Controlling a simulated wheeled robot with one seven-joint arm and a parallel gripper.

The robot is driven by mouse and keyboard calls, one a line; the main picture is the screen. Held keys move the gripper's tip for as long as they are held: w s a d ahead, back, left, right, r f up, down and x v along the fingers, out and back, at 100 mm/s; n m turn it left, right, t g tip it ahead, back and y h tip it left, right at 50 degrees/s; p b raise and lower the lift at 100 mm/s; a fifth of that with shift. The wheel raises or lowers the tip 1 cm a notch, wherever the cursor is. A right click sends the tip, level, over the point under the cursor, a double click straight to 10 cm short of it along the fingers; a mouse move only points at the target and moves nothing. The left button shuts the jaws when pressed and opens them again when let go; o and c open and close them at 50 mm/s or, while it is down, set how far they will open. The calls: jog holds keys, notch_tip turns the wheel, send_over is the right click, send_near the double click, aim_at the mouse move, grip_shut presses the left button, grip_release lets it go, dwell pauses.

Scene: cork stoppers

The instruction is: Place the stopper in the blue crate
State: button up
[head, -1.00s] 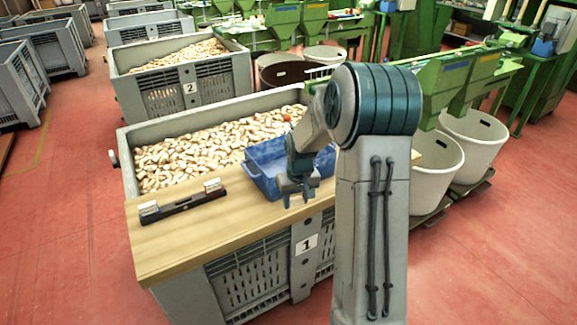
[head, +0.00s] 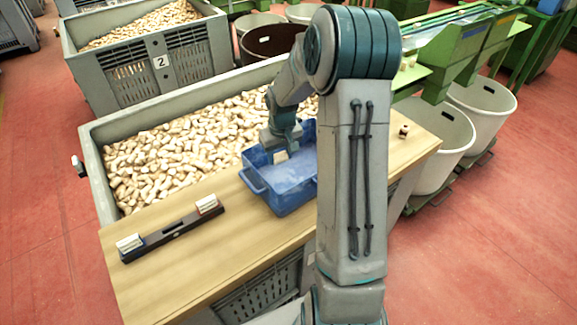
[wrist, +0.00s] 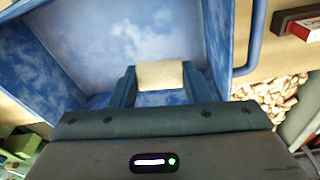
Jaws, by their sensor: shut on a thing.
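The pale cork stopper (head: 281,156) is between my gripper's fingers. In the wrist view the stopper (wrist: 160,74) is clamped from both sides. My gripper (head: 281,149) points down and is shut on it, over the blue crate. The blue crate (head: 290,203) stands on the wooden board, partly hidden at its right by my arm. In the wrist view the crate (wrist: 105,35) shows its pale blue floor below the stopper, with bare room. How high the stopper is above the floor is hard to tell.
A dark level-like bar (head: 172,232) with two white-and-red blocks lies on the wooden board (head: 215,255) at left. A small brown-and-white object (head: 403,131) is at the board's right. A big grey bin (head: 95,150) of corks stands behind.

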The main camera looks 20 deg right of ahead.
aim_at(280, 183)
notch_tip(280, 183, down, 10)
jog(key=shift+f+p, duration=0.1)
jog(key=shift+p, duration=0.6)
jog(key=shift+f, duration=0.1)
jog(key=o, duration=0.9)
jog(key=r, duration=0.4)
jog(key=s+r, duration=0.1)
jog(key=r, duration=0.3)
jog(key=r+b, duration=0.1)
jog(key=r, duration=0.3)
jog(key=shift+s, duration=0.2)
jog(key=s+a+r, duration=0.6)
jog(key=s+r, duration=0.3)
jog(key=r, duration=0.2)
jog(key=shift+t, duration=0.9)
jog(key=s+a+r, duration=0.1)
jog(key=s, duration=0.4)
jog(key=s+a+r, duration=0.2)
jog(key=s, duration=0.3)
jog(key=s+a+r, duration=0.1)
jog(key=s, duration=0.4)
jog(key=shift+s+a+r, duration=0.2)
jog(key=shift+a+r, duration=0.15)
